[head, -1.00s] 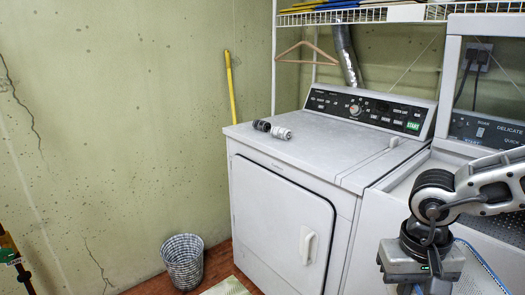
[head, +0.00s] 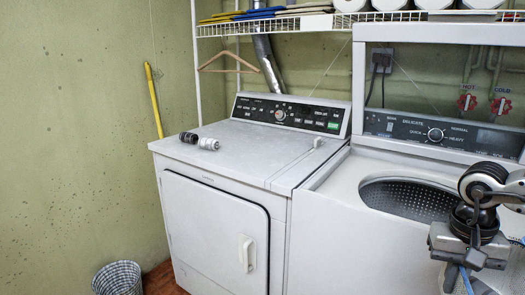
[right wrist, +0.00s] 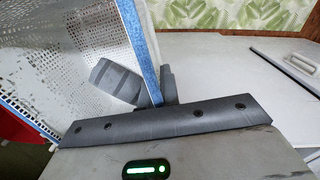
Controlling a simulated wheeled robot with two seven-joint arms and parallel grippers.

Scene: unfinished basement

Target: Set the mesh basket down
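The mesh basket (right wrist: 60,60) is white mesh with a blue rim and fills the left of the right wrist view. My right gripper (right wrist: 145,85) is shut on its blue rim, one finger on each side. In the head view my right gripper (head: 462,270) is at the lower right, in front of the washer, with a little blue rim showing at it. Most of the basket is cut off there. My left gripper is not in view.
The dryer (head: 220,225) has a mostly clear top with small dark and silver items (head: 199,141) near its left edge. The washer (head: 340,240) stands to its right, its tub (head: 410,198) open. A woven bin (head: 118,278) stands on the floor, and a wire shelf (head: 300,22) hangs above.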

